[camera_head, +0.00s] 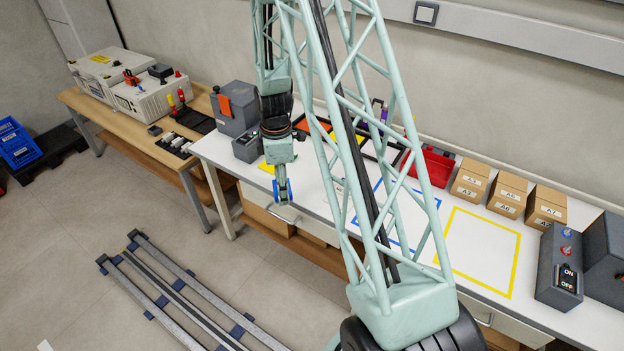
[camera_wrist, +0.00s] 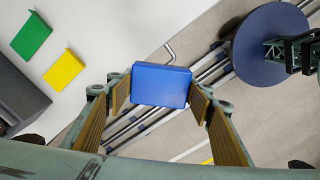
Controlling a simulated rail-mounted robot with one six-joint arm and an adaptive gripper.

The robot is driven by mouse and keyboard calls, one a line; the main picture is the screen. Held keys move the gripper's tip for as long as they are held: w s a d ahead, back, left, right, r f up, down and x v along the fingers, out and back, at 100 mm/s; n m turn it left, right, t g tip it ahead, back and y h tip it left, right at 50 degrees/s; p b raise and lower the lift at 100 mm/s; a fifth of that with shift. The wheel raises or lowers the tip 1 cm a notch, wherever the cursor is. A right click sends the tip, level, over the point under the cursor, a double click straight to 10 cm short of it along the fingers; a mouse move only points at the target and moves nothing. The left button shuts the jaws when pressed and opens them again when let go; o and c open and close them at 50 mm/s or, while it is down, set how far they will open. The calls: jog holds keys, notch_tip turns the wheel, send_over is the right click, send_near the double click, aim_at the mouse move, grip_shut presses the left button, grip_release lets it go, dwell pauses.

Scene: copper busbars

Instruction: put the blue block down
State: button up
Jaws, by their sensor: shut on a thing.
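My gripper (camera_wrist: 160,95) is shut on the blue block (camera_wrist: 160,85), with one finger pad against each side of it. In the head view my gripper (camera_head: 282,192) hangs pointing down near the front edge of the white table, with blue showing at its fingertips. In the wrist view, floor and rails show behind the block, and the white table top (camera_wrist: 95,25) lies to the upper left. A green block (camera_wrist: 32,37) and a yellow block (camera_wrist: 64,71) lie on that white surface, apart from my gripper.
The table has a blue outline, partly behind my arm, and an empty yellow outline (camera_head: 482,252). Cardboard boxes (camera_head: 508,195), a red bin (camera_head: 430,165) and a grey ON/OFF box (camera_head: 560,266) stand around them. A grey case (camera_head: 235,108) stands at the table's left end.

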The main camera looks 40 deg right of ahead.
jog(key=s+d+n, duration=0.2)
jog(key=s+d, duration=0.1)
jog(key=d, duration=0.1)
jog(key=s+d+f+n, duration=0.1)
jog(key=s+d+n, duration=0.2)
jog(key=s+d, duration=0.1)
jog(key=s+d+n, duration=0.3)
jog(key=d, duration=0.2)
jog(key=shift+s+d+f, duration=0.1)
jog(key=shift+s+f, duration=0.1)
jog(key=shift+f, duration=0.1)
jog(key=shift+s+d+n, duration=0.5)
jog(key=shift+n, duration=0.1)
jog(key=b, duration=0.2)
send_over(312, 178)
jog(key=shift+s+a+f, duration=0.1)
jog(key=shift+s+f, duration=0.35)
jog(key=shift+f, duration=0.3)
jog(key=shift+w, duration=0.15)
jog(key=shift+w, duration=0.3)
jog(key=shift+f, duration=1.8)
jog(key=shift+f, duration=0.2)
